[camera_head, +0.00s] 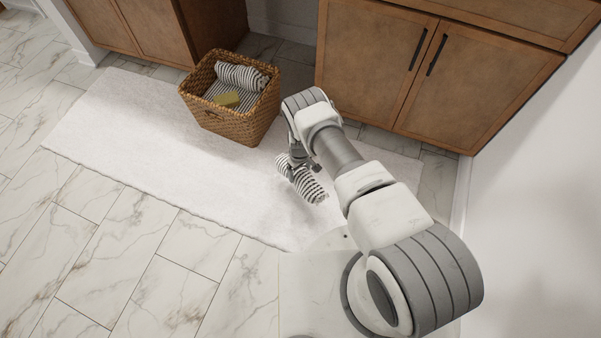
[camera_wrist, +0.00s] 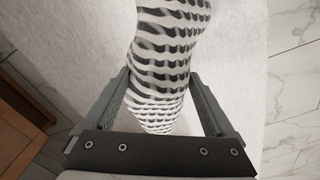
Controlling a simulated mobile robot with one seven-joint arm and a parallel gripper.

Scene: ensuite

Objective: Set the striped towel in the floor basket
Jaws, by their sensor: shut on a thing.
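A rolled black-and-white striped towel (camera_head: 302,181) is held by my gripper (camera_head: 295,163), above the white rug and to the right of the basket. In the wrist view the striped towel (camera_wrist: 165,55) runs between the two fingers of my gripper (camera_wrist: 161,95), which are shut on it. The woven floor basket (camera_head: 232,126) stands on the rug with its top open. The head view hides part of my gripper behind the wrist.
The white rug (camera_head: 120,150) lies on a marble-tiled floor (camera_head: 120,245). Wooden cabinets (camera_head: 410,75) stand behind on the right, and another cabinet (camera_head: 150,25) stands behind the basket on the left. A white wall (camera_head: 540,200) is at the right. The rug left of the basket is clear.

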